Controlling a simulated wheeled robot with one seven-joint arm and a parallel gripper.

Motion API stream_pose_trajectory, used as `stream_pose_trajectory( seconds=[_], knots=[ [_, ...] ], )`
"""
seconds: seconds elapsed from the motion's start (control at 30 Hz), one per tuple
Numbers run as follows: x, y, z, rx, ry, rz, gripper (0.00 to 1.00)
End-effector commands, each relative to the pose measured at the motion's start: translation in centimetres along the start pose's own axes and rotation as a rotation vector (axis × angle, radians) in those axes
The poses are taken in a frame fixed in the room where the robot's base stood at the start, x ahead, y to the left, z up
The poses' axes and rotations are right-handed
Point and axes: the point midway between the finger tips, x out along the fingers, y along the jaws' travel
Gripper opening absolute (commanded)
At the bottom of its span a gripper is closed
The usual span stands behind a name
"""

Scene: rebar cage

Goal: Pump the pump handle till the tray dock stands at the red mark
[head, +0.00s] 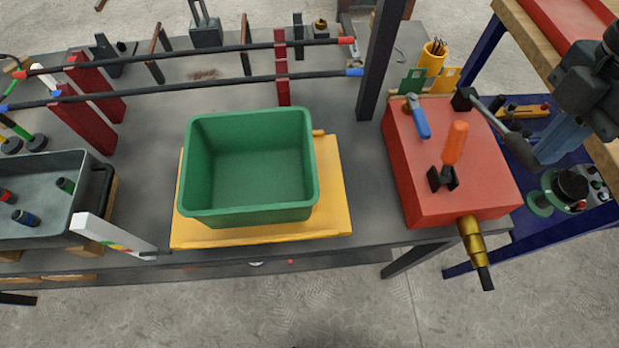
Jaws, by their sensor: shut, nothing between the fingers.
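The tray dock is a yellow platform (335,190) with a green bin (250,215) on it. Left of it is a white gauge (90,228) with coloured marks, red among them. A dark pointer at the dock's front left corner meets the gauge's near end, apart from the coloured bands. The pump handle (490,112) is a grey rod with a dark grip, running right from a black pivot on the red pump box (430,195). My gripper (541,158) is shut and empty, close by the handle's grip end. I cannot tell whether they touch.
An orange lever (455,143) and a blue lever (420,118) stand on the box; a brass fitting (470,238) sticks out in front. A dark post (380,60) stands behind. Red uprights with bars are at back left, a grey tray (45,220) at left.

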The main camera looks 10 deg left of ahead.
Motion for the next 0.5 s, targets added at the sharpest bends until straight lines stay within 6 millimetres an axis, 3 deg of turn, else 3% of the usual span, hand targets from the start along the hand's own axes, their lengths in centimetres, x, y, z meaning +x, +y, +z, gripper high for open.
stream_pose_trajectory(
  seconds=[0.5],
  knots=[
    [1.4, -0.3, 0.0, 0.000, 0.000, 0.000, 0.00]
  ],
)
